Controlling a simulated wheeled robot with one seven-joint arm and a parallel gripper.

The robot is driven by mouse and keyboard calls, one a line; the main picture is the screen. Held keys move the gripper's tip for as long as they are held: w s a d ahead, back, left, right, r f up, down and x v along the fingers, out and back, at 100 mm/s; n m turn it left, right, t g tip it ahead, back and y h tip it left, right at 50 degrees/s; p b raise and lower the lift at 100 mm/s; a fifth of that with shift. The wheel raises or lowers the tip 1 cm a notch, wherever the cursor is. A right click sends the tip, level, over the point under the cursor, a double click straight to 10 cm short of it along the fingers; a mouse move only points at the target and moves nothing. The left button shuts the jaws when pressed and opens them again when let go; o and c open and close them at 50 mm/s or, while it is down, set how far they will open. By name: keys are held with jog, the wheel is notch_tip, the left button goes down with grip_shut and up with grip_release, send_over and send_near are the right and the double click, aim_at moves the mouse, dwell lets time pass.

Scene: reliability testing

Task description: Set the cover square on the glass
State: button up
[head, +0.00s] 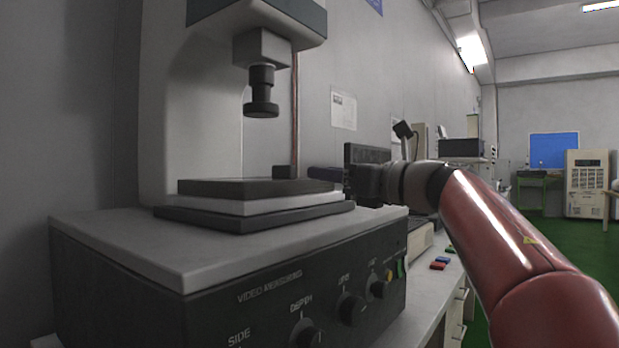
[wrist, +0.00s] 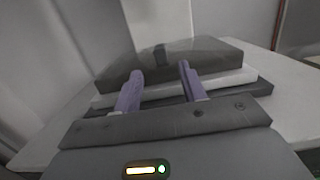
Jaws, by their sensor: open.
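The cover (head: 225,188) is a dark flat slab lying on a pale plate (head: 270,204), which I take to be the glass, on the instrument's dark stage. A small dark knob (head: 285,172) stands on the cover; in the wrist view the knob (wrist: 160,54) is ahead of and between my fingers. In the wrist view, more of the pale plate (wrist: 248,76) shows at the right than at the left; exact alignment is hard to tell. My gripper (head: 318,173) is open and empty, its purple fingers (wrist: 158,77) over the cover's near edge, apart from the knob.
The measuring instrument's lens (head: 262,95) hangs above the stage, with a column behind. Knobs (head: 352,308) line the instrument's front. Small coloured blocks (head: 440,263) lie on the bench at right. The instrument's pale top (head: 130,245) is bare around the stage.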

jog(key=shift+s+d+f, duration=0.1)
jog(key=shift+s+d, duration=0.25)
jog(key=shift+d, duration=0.1)
jog(key=s+d+m+t+h, duration=0.2)
jog(key=d+m+t+h, duration=0.75)
jog(key=m, duration=1.05)
jog(key=s+d+f+m+g+h, duration=0.1)
jog(key=s+d+f+m+h, duration=0.1)
jog(key=f+m+h, duration=0.3)
jog(key=s+d+f+m+g+h, duration=0.2)
jog(key=d+f+m, duration=0.1)
jog(key=f+m, duration=0.4)
jog(key=s+a+f+m+g, duration=0.2)
jog(key=s+f+m+g, duration=0.2)
jog(key=s+f, duration=0.3)
jog(key=s+a+f+m+g+y, duration=0.1)
jog(key=s+f+m+g, duration=0.3)
jog(key=f, duration=1)
jog(key=s+a+f+m+g, duration=0.3)
jog(key=s+f+m, duration=0.3)
jog(key=s+f, duration=0.5)
jog(key=shift+f+g, duration=0.15)
jog(key=shift+g, duration=0.7)
